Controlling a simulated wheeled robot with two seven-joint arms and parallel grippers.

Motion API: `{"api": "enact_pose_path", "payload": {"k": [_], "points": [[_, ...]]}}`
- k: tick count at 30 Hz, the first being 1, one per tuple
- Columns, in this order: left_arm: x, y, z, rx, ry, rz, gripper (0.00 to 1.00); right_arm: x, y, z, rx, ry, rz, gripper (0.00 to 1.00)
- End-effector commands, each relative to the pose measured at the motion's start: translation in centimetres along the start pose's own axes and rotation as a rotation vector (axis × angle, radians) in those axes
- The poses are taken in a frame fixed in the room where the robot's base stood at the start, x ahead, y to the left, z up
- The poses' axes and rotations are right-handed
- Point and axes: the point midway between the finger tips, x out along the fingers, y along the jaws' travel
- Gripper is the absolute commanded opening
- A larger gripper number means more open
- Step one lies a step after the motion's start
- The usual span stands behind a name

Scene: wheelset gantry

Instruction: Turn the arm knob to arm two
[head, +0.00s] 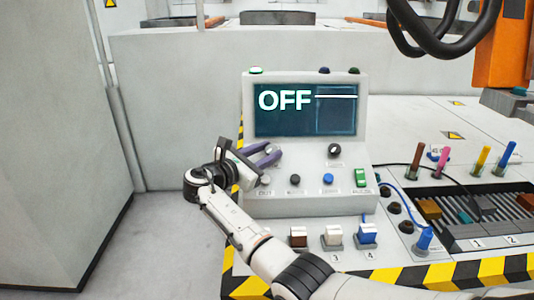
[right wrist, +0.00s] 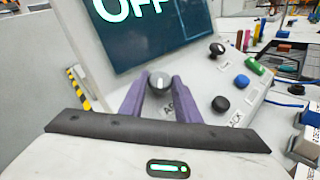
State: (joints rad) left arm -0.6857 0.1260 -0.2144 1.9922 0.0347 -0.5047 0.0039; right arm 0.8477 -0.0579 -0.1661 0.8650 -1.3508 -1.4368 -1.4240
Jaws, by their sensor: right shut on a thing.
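The control panel (head: 300,200) has a sloped face below a dark screen (head: 285,108) reading "OFF". My right gripper (head: 266,156) is at the panel's left side, its purple fingers reaching towards the face. A partly covered label starting with "A" lies beside this knob, which fits the arm knob. In the head view the gripper hides it. I cannot tell the knob's pointer setting. My left gripper is not in view.
A second knob (head: 334,150) is right of the gripper. A black button (head: 295,179), blue button (head: 328,178) and green switch (head: 360,177) sit lower. Coloured handles (head: 444,160) and orange machinery (head: 505,50) are at right.

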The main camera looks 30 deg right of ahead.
Motion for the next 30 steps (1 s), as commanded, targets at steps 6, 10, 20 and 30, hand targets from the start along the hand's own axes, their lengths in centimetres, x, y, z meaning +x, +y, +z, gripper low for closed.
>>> {"api": "enact_pose_path", "payload": {"k": [6, 10, 20, 30], "points": [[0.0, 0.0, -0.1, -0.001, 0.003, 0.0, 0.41, 0.0, -0.1, -0.1, -0.001, 0.002, 0.0, 0.47], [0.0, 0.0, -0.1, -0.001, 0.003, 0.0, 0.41, 0.0, 0.0, -0.1, -0.001, 0.001, 0.0, 0.47], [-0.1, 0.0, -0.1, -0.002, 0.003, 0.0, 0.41, -2.5, 0.1, -0.1, 0.001, 0.003, 0.003, 0.47], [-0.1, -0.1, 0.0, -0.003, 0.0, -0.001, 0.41, -8.8, 0.0, -0.1, 0.0, 0.004, 0.002, 0.47]]}}
